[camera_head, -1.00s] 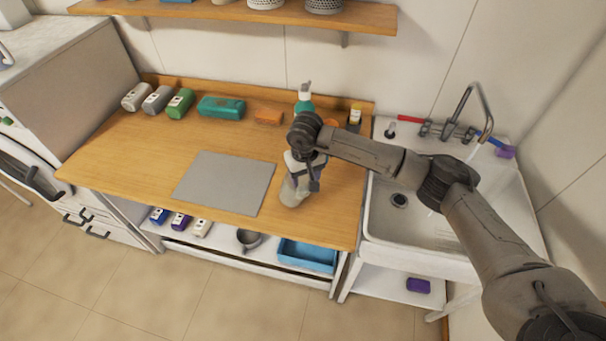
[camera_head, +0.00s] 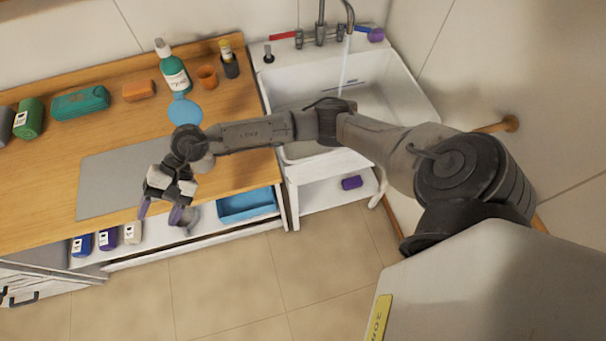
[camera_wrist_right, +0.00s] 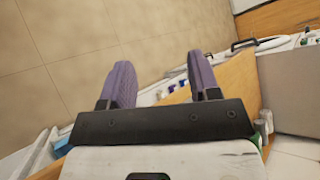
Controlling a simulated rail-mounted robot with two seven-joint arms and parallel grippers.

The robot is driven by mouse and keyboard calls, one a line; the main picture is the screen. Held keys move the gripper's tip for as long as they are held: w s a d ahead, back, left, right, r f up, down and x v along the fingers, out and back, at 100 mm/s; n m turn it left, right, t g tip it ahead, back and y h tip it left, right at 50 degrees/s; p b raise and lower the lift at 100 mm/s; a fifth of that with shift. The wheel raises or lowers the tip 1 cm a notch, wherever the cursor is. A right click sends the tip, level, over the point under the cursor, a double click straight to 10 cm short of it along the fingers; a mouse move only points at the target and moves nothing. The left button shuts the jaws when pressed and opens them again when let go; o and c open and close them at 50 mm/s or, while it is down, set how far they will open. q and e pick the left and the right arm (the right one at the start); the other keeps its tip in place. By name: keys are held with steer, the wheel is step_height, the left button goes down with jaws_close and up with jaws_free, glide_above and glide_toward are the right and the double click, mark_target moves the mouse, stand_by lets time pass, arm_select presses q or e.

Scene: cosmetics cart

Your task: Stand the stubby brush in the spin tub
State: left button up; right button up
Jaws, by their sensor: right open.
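No stubby brush can be made out for certain in either view. I cannot tell which container is the spin tub. A dark cup (camera_head: 230,66) with a yellow-topped item in it stands at the back of the counter, beside a small orange cup (camera_head: 207,77). My right gripper (camera_head: 162,211) is open and empty near the counter's front edge. Its two purple fingers stand apart in the right wrist view (camera_wrist_right: 162,75). My left gripper is not in view.
The wooden counter (camera_head: 225,165) holds a grey mat (camera_head: 110,180), a blue disc (camera_head: 185,112), a teal bottle (camera_head: 175,75), an orange block (camera_head: 138,90) and a teal case (camera_head: 80,103). A blue tray (camera_head: 247,205) sits on the shelf. The sink (camera_head: 375,100) is right, with water running.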

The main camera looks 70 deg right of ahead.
steer(key=s+a+r+m+t+y, duration=0.35)
steer(key=r+m+t+y, duration=0.4)
steer(key=m, duration=0.75)
steer(key=s+d+f+m+t+h, duration=0.25)
steer(key=d+f+m+h, duration=0.35)
steer(key=m+h, duration=0.7)
steer(key=s+d+f+m+t+h, duration=0.2)
steer(key=d+f+m+t+h, duration=0.35)
steer(key=m, duration=1.45)
steer(key=s+f+m+g, duration=0.3)
steer(key=s+m+g, duration=0.1)
steer(key=s, duration=0.3)
steer(key=s+d+f+m+g, duration=0.1)
steer(key=s+f+m+g, duration=0.3)
steer(key=s, duration=0.3)
steer(key=s+d+f+m+g+h, duration=0.1)
steer(key=s+f+m+g, duration=0.3)
steer(key=s+g, duration=0.2)
steer(key=shift+s+f, duration=0.2)
steer(key=shift+s, duration=0.85)
steer(key=shift+c, duration=0.3)
